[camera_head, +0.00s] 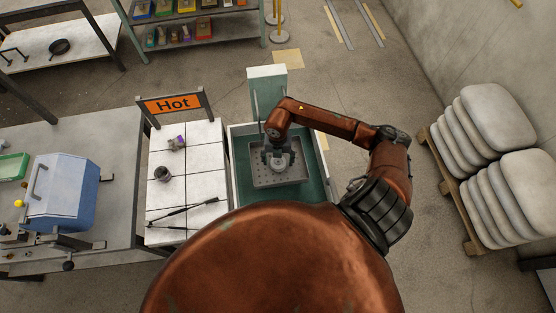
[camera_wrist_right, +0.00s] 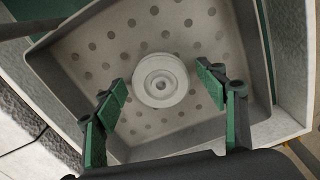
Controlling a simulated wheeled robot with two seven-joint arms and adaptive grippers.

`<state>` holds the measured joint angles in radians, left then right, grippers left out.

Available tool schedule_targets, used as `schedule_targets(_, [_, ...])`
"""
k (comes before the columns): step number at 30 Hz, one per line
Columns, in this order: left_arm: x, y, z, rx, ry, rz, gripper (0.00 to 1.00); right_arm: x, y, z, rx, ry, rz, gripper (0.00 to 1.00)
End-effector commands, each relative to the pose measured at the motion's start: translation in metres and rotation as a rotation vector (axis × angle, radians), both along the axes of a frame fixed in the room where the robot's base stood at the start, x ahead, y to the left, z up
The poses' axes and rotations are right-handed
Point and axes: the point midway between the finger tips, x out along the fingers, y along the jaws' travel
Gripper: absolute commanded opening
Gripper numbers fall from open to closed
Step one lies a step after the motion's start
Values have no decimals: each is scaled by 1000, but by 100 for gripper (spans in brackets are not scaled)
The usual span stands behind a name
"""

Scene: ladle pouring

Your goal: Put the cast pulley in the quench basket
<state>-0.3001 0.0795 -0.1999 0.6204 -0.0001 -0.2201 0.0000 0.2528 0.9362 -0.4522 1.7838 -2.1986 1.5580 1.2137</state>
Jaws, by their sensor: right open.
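The cast pulley (camera_wrist_right: 160,82) is a pale grey grooved wheel with a centre hole. It lies flat on the perforated floor of the quench basket (camera_wrist_right: 88,50), a grey square tray with round holes. In the head view the basket (camera_head: 262,182) sits inside a green tank. My right gripper (camera_head: 279,160) is over the basket. In the right wrist view its two green-padded fingers (camera_wrist_right: 162,82) are open, one on each side of the pulley, with visible gaps. Their exact height above it I cannot tell. My left gripper is not in view.
The green tank (camera_head: 239,133) stands beside a white-tiled table (camera_head: 190,187) with a Hot sign (camera_head: 171,103). A blue box (camera_head: 62,190) is further left; sacks (camera_head: 495,120) are right.

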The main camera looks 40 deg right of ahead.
Motion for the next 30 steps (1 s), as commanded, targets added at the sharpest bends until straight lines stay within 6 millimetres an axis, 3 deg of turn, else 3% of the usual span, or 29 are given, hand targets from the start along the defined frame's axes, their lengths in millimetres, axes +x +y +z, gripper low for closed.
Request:
schedule_targets(8, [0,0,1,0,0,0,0,1,0,11,0,-3,0,65])
schedule_targets(21, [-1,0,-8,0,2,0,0,1,0,96,-1,-3,2,65])
schedule_targets(30, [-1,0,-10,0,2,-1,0,1,0,122,0,0,0,65])
